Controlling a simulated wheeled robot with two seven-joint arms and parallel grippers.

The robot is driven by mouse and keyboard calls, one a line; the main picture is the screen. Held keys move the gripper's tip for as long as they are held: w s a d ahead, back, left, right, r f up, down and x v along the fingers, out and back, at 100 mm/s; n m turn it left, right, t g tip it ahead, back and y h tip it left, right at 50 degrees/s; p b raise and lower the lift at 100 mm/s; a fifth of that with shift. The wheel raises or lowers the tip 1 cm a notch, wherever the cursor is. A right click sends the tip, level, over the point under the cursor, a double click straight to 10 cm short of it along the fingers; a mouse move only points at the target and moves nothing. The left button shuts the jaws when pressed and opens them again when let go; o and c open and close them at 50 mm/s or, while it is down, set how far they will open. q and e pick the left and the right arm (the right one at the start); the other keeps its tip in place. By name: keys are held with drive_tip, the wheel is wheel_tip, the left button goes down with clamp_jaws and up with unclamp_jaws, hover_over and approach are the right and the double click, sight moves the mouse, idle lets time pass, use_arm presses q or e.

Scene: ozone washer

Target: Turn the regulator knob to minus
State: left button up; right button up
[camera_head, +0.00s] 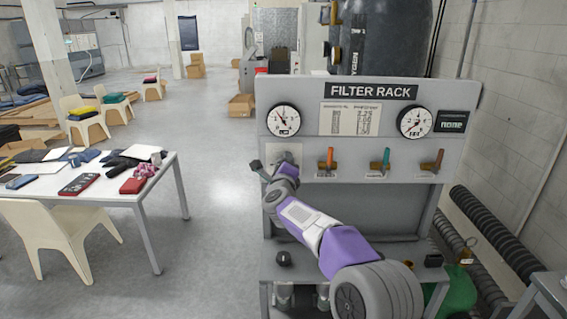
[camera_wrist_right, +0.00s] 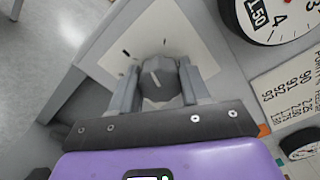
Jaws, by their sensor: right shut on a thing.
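The regulator knob (camera_wrist_right: 158,78) is a dark grey round knob with a light pointer line, in front of a pale plate (camera_wrist_right: 150,30) with dark marks. In the right wrist view it sits between the two fingers of my right gripper (camera_wrist_right: 160,88), which is shut on it. In the head view my right gripper (camera_head: 272,168) is at the left end of the filter rack (camera_head: 368,158), below the left gauge (camera_head: 284,120). My gripper and wrist mostly hide the knob there. The minus mark cannot be made out. My left gripper is not in view.
Three valve levers, orange (camera_head: 330,158), teal (camera_head: 386,158) and brown (camera_head: 437,160), stand to the right on the rack. A right gauge (camera_head: 414,122) is above them. A white table (camera_head: 140,200) with clothes and a chair (camera_head: 60,235) are at the left. The floor between is clear.

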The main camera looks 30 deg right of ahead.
drive_tip(key=n+p, duration=0.2)
drive_tip(key=n, duration=0.4)
drive_tip(key=shift+n+p, duration=0.3)
drive_tip(key=n+p, duration=0.2)
drive_tip(key=n, duration=0.3)
drive_tip(key=shift+n+p, duration=0.3)
drive_tip(key=shift+n, duration=0.1)
drive_tip(key=shift+f, duration=0.1)
drive_tip(key=o, duration=1)
drive_tip(key=shift+o, duration=0.2)
drive_tip(key=b+v, duration=0.1)
drive_tip(key=v, duration=0.6)
drive_tip(key=shift+s+a+b, duration=0.2)
drive_tip(key=shift+s+b, duration=0.1)
drive_tip(key=shift+b, duration=0.05)
